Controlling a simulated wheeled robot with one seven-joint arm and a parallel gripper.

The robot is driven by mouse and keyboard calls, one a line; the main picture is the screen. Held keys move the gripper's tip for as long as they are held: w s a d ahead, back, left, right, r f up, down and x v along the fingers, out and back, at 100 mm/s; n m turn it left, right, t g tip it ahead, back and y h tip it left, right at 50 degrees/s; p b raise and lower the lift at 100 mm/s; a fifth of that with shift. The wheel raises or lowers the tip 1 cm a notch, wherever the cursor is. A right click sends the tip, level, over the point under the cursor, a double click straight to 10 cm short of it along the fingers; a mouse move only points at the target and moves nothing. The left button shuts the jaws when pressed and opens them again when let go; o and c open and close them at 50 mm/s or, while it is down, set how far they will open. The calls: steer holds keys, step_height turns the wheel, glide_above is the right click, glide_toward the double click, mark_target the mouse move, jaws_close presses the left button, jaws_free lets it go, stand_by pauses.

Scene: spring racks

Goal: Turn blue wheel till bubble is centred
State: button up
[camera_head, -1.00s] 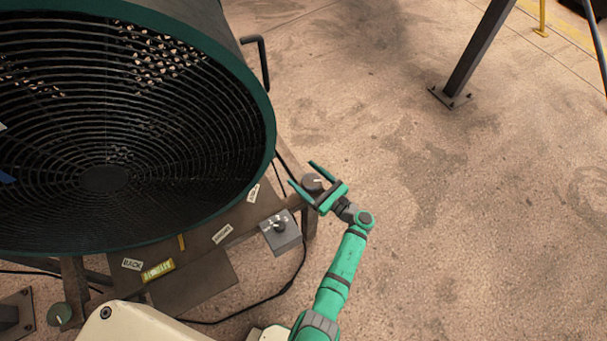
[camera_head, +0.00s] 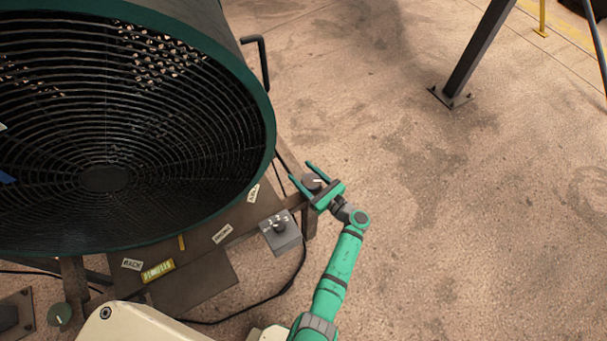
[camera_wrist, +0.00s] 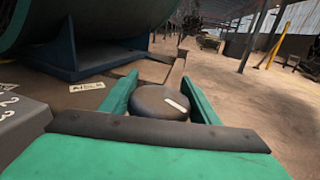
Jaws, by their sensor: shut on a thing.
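A dark grey round knob (camera_head: 313,182) with a white mark on top stands at the right corner of the fan's base frame. It also shows in the wrist view (camera_wrist: 157,101). My gripper (camera_head: 301,171) has its two green fingers around this knob, shut on its sides. A yellow level vial (camera_head: 158,271) lies on the frame near a white label; its bubble is too small to make out. A green knob (camera_head: 60,314) sits at the lower left. I see no clearly blue wheel.
A big dark green drum fan (camera_head: 262,110) fills the left. A grey box with a small knob (camera_head: 281,234) and a cable stands close left of my gripper. The concrete floor on the right is clear up to a steel post (camera_head: 476,50).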

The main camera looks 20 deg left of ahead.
steer(key=m+t+h, duration=0.1)
steer(key=t, duration=0.1)
steer(key=m+t+h, duration=0.2)
steer(key=w+d+m+t+h, duration=0.1)
steer(key=shift+m+t, duration=0.3)
steer(key=shift+t, duration=0.1)
steer(key=shift+w+d+m+t+h, duration=0.2)
steer(key=shift+m+t+h, duration=0.45)
steer(key=shift+h, duration=0.35)
steer(key=shift+w+d+m+t+h, duration=0.2)
steer(key=shift+m+t+h, duration=0.35)
steer(key=shift+m+h, duration=0.35)
steer(key=shift+d+m+t+h, duration=0.1)
steer(key=shift+m+t+h, duration=0.2)
steer(key=shift+h, duration=0.3)
steer(key=o, duration=1.1)
steer(key=shift+c, duration=0.2)
